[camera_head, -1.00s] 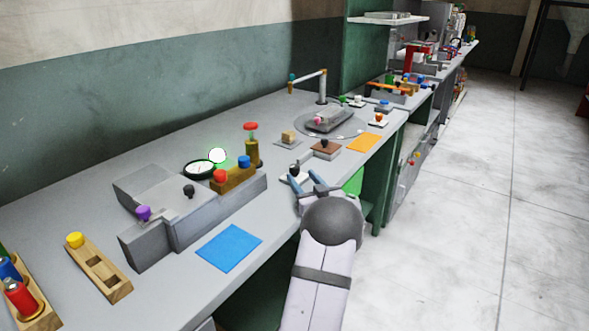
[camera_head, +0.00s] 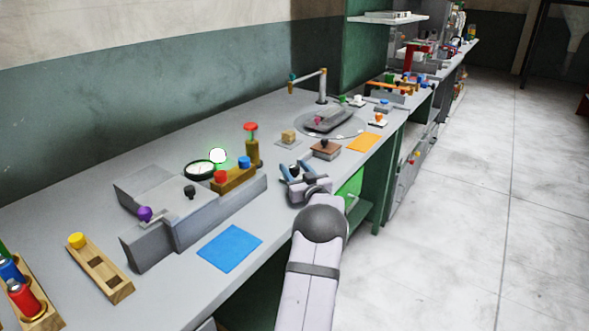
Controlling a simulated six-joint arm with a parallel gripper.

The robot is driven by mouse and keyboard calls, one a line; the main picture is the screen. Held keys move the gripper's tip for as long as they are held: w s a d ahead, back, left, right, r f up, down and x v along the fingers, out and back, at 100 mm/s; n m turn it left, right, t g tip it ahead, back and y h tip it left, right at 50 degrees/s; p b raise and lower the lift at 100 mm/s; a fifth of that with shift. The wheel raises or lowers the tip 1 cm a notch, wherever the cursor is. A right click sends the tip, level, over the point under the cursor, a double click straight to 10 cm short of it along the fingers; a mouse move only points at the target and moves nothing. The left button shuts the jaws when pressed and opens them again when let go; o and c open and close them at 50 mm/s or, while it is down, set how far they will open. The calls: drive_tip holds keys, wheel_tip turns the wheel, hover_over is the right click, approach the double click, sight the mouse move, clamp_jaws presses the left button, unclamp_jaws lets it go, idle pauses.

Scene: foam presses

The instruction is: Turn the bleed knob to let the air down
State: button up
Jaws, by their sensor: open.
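A grey press-like unit (camera_head: 207,214) stands on the bench at left. It carries a purple knob (camera_head: 145,213), a black knob (camera_head: 190,191), and a brass block (camera_head: 235,180) with a red knob (camera_head: 221,176) and a blue knob (camera_head: 244,162). A brass post with a red cap (camera_head: 251,127) rises behind. I cannot tell which is the bleed knob. My gripper (camera_head: 298,172) is open, right of the unit, touching none of these knobs.
A blue mat (camera_head: 230,248) lies in front of the unit, wooden racks (camera_head: 98,268) at left. Bench between unit and gripper is clear.

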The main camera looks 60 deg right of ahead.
drive_tip(key=c, duration=1.1)
drive_tip(key=shift+o, duration=0.2)
drive_tip(key=shift+d+r+n+t+y+p, duration=0.1)
drive_tip(key=shift+r+n+t+y+p, duration=0.15)
drive_tip(key=shift+n+t+y+p, duration=0.65)
drive_tip(key=shift+n+y+p, duration=0.1)
drive_tip(key=shift+y, duration=0.3)
drive_tip(key=shift+f+n+t+y+b, duration=0.1)
drive_tip(key=shift+n+t+y+b, duration=0.25)
drive_tip(key=shift+n+y, duration=0.65)
drive_tip(key=shift+n+y+b, duration=0.3)
drive_tip(key=shift+y, duration=0.7)
drive_tip(key=o, duration=1)
drive_tip(key=shift+o, duration=0.3)
